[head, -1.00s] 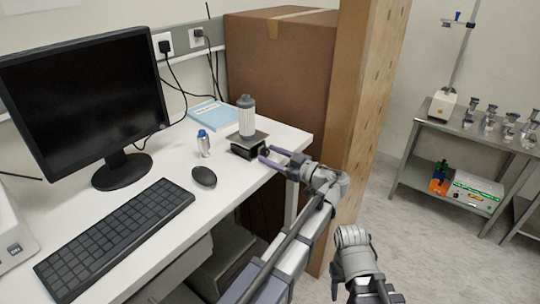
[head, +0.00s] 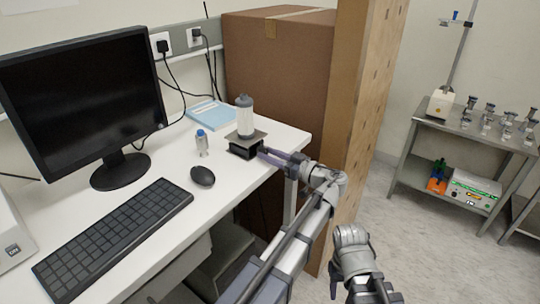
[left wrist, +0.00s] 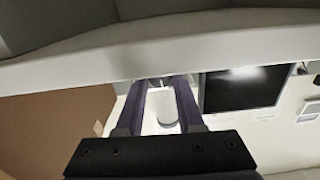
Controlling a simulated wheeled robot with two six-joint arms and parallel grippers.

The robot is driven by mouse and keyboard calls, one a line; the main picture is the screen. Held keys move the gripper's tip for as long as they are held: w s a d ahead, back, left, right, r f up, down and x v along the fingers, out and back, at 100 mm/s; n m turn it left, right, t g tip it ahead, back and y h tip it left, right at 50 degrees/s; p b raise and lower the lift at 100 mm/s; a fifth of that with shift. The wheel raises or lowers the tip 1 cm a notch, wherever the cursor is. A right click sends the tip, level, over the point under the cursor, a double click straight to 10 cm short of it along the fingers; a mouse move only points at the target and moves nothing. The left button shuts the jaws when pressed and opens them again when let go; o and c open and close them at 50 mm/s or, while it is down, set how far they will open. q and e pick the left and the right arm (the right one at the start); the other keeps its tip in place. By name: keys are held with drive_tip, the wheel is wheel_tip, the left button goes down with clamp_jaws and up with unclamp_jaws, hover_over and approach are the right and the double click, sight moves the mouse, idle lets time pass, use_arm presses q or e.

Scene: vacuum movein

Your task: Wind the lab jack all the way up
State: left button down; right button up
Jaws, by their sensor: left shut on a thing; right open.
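The lab jack (head: 244,147) stands near the right end of the white desk, dark with a grey top plate, and it looks low. A grey-white bottle (head: 246,118) stands upright on its plate. My left gripper (head: 266,153) reaches in from the right of the jack and is shut on its knob, which the fingers hide in the head view. In the left wrist view the two purple fingers (left wrist: 160,88) flank the pale bottle in the background; the grip itself is hard to make out. My right gripper (head: 350,262) hangs low at the bottom, open, away from the desk.
A small blue-capped vial (head: 202,143), a mouse (head: 202,176), a keyboard (head: 115,238) and a monitor (head: 85,100) are left of the jack. A blue booklet (head: 210,113) lies behind it. A large cardboard box (head: 280,80) and a wooden post (head: 355,120) stand close behind my left arm.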

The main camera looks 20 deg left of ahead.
use_arm(q)
drive_tip(key=m, duration=0.3)
drive_tip(key=c, duration=0.5)
unclamp_jaws()
